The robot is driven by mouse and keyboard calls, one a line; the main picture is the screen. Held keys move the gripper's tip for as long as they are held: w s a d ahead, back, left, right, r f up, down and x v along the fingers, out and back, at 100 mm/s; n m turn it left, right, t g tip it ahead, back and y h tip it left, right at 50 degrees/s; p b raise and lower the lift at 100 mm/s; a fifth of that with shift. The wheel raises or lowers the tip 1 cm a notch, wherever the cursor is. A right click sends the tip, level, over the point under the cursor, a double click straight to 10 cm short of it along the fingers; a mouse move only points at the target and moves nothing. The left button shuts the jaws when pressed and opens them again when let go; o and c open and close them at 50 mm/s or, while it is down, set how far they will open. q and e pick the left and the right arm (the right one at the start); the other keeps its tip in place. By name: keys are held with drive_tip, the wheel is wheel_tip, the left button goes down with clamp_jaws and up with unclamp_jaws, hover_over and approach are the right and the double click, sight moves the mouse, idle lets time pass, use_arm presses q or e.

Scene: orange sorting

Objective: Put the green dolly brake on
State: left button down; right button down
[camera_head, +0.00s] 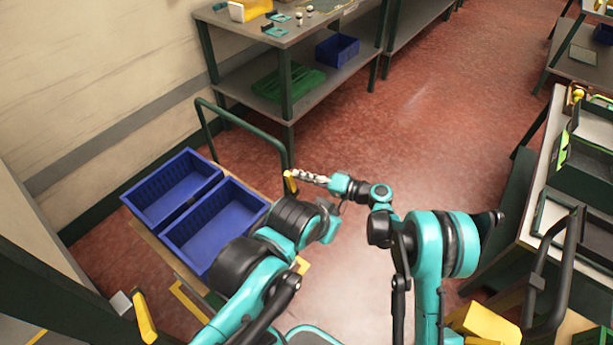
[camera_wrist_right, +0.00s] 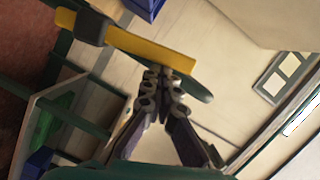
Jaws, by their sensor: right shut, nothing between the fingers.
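The dolly (camera_head: 197,125) with a dark green push handle stands at the left and carries two blue crates. A yellow brake lever (camera_head: 290,182) sits by the right post of the handle. In the right wrist view, the yellow lever (camera_wrist_right: 150,50) lies across the top with a dark grey block near its left end. My right gripper (camera_head: 300,176) is shut and empty, its tips at the lever; it shows in the wrist view too (camera_wrist_right: 163,74). I cannot tell whether the tips touch the lever. My left arm crosses in front of the dolly; its gripper does not show.
The blue crates (camera_head: 224,183) sit side by side on the dolly. Another yellow lever (camera_head: 145,318) is at the lower left. A grey workbench (camera_head: 330,20) stands behind, with a green crate (camera_head: 288,88) on its shelf. A bench with bins is at the right. Red floor (camera_head: 440,110) is clear between.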

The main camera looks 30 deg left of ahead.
sight(291, 181)
drive_tip(key=shift+s+a+n, duration=0.1)
drive_tip(key=shift+s+n, duration=0.9)
use_arm(q)
drive_tip(key=shift+s+f+b, duration=0.15)
drive_tip(key=shift+f+b, duration=0.2)
use_arm(e)
drive_tip(key=shift+s+f+t+h, duration=0.1)
drive_tip(key=shift+s+t+h, duration=0.2)
drive_tip(key=shift+s, duration=0.3)
